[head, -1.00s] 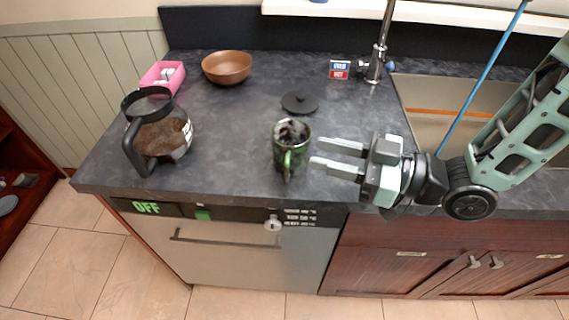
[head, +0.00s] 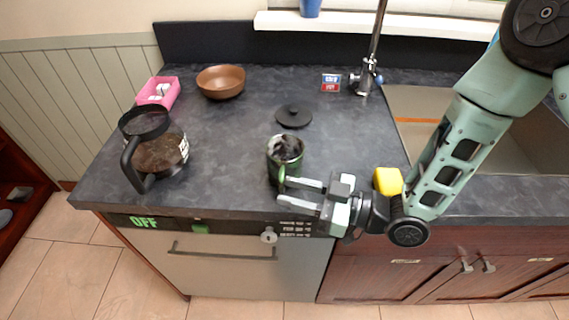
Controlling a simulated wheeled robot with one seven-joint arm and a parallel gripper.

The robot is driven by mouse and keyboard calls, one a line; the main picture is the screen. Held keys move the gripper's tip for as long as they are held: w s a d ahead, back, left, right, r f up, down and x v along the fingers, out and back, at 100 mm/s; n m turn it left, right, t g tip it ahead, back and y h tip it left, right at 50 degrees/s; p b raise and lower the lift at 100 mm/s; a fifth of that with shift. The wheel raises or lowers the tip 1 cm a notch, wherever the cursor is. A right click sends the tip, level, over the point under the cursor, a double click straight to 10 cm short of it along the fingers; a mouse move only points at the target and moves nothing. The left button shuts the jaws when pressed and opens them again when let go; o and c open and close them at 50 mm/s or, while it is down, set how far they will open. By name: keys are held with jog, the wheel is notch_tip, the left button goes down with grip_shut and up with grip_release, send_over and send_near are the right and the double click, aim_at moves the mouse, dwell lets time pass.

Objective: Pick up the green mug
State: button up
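The green mug (head: 284,152) stands upright on the dark counter near its front edge, with dark and light contents showing inside. Its handle (head: 282,178) faces the front. My gripper (head: 280,192) points left, with its two fingers apart. Its fingertips are at the front of the mug, close to the handle. The far fingertip overlaps the handle's area in the picture; I cannot tell whether it touches. Nothing is visibly held.
A coffee pot (head: 160,152) stands at the left. A brown bowl (head: 221,82), a pink box (head: 158,91) and a black lid (head: 294,116) lie farther back. A yellow object (head: 387,181) sits behind my arm. The faucet (head: 367,75) and sink (head: 425,120) are at the right.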

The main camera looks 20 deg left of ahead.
aim_at(280, 189)
jog(key=shift+a+p, duration=0.3)
jog(key=shift+a, duration=1.25)
grip_shut()
jog(key=shift+r, duration=0.1)
